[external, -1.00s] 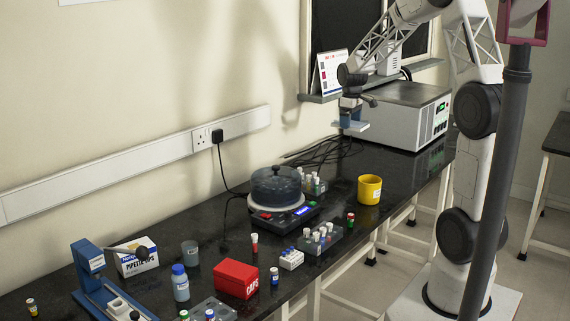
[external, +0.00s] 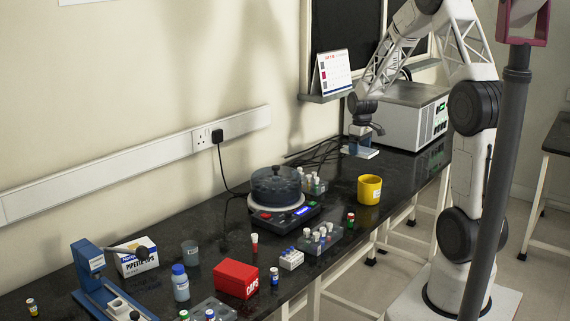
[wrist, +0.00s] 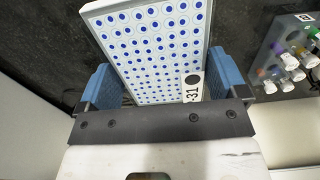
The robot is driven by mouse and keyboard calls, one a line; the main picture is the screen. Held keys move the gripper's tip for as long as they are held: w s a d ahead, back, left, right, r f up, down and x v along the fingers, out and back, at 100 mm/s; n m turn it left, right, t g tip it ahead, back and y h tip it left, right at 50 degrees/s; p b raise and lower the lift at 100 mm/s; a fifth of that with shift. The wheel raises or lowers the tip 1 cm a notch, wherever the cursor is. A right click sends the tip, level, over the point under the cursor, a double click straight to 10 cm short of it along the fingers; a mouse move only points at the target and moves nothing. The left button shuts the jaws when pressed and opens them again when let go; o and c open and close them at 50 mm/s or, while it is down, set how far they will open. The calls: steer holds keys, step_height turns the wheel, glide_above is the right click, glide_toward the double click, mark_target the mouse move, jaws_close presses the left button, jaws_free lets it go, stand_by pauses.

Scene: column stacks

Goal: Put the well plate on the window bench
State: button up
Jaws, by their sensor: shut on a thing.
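The well plate (wrist: 150,45) is a white plate with rows of blue wells and a label reading "31". In the wrist view it sits between the two blue fingers of my gripper (wrist: 164,82), which is shut on it. In the external view my gripper (external: 360,145) points down at the far end of the black bench (external: 335,175) below the window, with the pale plate (external: 366,154) under it. The plate is low over the bench top, in front of the grey-white box instrument. I cannot tell whether it touches the bench.
The box instrument (external: 400,115) stands close behind the gripper. Cables (external: 320,150) lie to its left. A calendar (external: 334,74) stands on the window sill. Some bench between mug and gripper is clear.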

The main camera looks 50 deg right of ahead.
steer(key=shift+f, duration=0.1)
glide_above(348, 174)
steer(key=shift+s+a+f, duration=0.1)
steer(key=shift+a+f, duration=0.05)
steer(key=shift+f, duration=2.9)
steer(key=shift+f, duration=1.85)
steer(key=shift+f, duration=0.15)
steer(key=o, duration=0.6)
steer(key=shift+o, duration=0.2)
steer(key=shift+r, duration=6.15)
